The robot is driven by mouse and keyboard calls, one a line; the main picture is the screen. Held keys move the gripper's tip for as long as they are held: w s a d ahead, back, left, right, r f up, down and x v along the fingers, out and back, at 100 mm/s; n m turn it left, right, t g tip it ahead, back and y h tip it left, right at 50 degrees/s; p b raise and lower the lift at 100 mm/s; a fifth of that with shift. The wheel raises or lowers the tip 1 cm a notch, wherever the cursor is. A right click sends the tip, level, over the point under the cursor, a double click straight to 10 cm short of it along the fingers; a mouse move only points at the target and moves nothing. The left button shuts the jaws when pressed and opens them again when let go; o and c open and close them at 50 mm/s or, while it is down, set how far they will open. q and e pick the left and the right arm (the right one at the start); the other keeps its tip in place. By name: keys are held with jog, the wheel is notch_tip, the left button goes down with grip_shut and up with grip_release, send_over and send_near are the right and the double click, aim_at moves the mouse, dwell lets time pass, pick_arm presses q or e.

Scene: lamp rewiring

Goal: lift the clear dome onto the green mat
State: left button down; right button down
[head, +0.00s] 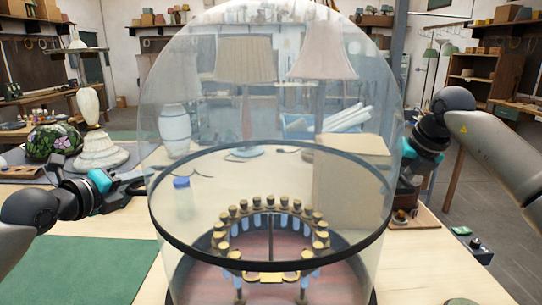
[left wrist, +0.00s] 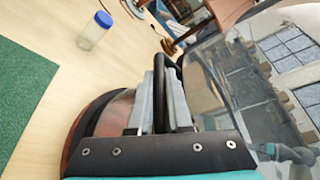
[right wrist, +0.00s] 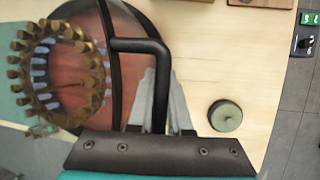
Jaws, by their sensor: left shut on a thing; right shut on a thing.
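The large clear dome (head: 270,100) stands upright in the middle of the head view, with a black band around its lower edge and black side handles. The band appears raised above a reddish round base (head: 205,285) that carries a ring of brass cups (head: 232,212). My left gripper (head: 138,182) is shut on the dome's left handle (left wrist: 160,62). My right gripper (right wrist: 160,95) is shut on the other handle (right wrist: 140,45); its fingertips are hard to see in the head view. The green mat (head: 85,270) lies flat at front left, bare where visible.
A blue-capped jar (head: 183,198) shows through the dome; it also stands near the mat in the left wrist view (left wrist: 95,30). A cardboard box (head: 350,185) is behind the dome. A white lamp base (head: 100,150) and a flowered shade (head: 52,143) stand at left. A small round green-topped object (right wrist: 225,116) is at right.

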notch_tip(320, 180, up, 24)
jog(key=p, duration=2.2)
jog(key=shift+f+p, duration=0.25)
jog(key=shift+p, duration=0.15)
jog(key=shift+d, duration=0.15)
dwell(0.6)
